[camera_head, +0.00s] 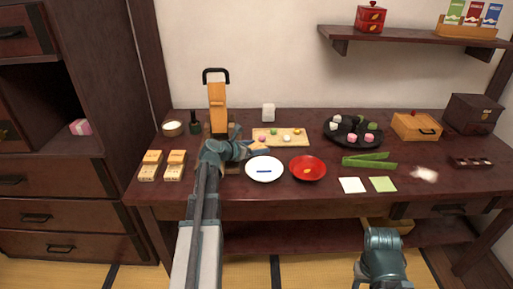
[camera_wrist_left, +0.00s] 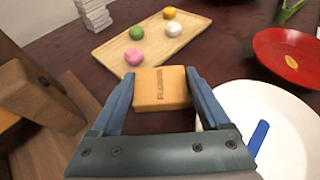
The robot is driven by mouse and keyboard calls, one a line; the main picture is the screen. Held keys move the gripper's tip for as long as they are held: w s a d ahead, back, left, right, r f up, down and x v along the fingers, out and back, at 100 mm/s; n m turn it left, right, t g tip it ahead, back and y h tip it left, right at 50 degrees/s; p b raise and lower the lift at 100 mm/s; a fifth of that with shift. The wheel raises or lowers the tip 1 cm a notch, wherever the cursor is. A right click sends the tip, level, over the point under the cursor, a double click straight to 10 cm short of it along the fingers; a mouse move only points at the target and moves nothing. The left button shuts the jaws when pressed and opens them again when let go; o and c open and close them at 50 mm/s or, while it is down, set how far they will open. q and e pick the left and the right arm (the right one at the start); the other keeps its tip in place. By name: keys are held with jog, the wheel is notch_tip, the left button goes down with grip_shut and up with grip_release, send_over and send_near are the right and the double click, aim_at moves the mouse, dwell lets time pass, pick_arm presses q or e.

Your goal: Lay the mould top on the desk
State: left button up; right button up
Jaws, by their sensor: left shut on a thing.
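The mould top (camera_wrist_left: 162,88), a small light wooden block with dark lettering on its face, is between the fingers of my left gripper (camera_wrist_left: 160,80). The gripper is shut on it. In the head view the mould top (camera_head: 259,147) shows small at the end of my left gripper (camera_head: 256,148), over the dark wooden desk (camera_head: 225,190). It is between the wooden board and the white plate. I cannot tell whether it touches the desk. My right gripper's fingers are not visible; only a teal part of my right arm shows at the lower right.
A white plate (camera_head: 265,175) with a blue strip and a red dish (camera_head: 308,176) stand close by. A board (camera_head: 292,137) with coloured sweets lies behind. A tall wooden press (camera_head: 217,95) stands left of it. Wooden blocks (camera_head: 151,157) lie at the desk's left.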

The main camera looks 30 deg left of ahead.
pick_arm(q)
jog(key=shift+f, duration=0.2)
jog(key=o, duration=1.2)
jog(key=shift+r, duration=0.1)
jog(key=shift+r+p, duration=0.6)
jog(key=p+v, duration=0.4)
jog(key=v, duration=0.6)
jog(key=shift+s+r, duration=0.1)
jog(key=shift+s, duration=0.3)
jog(key=shift+s+a+r+p, duration=0.2)
jog(key=shift+s+p, duration=0.1)
jog(key=shift+s, duration=0.25)
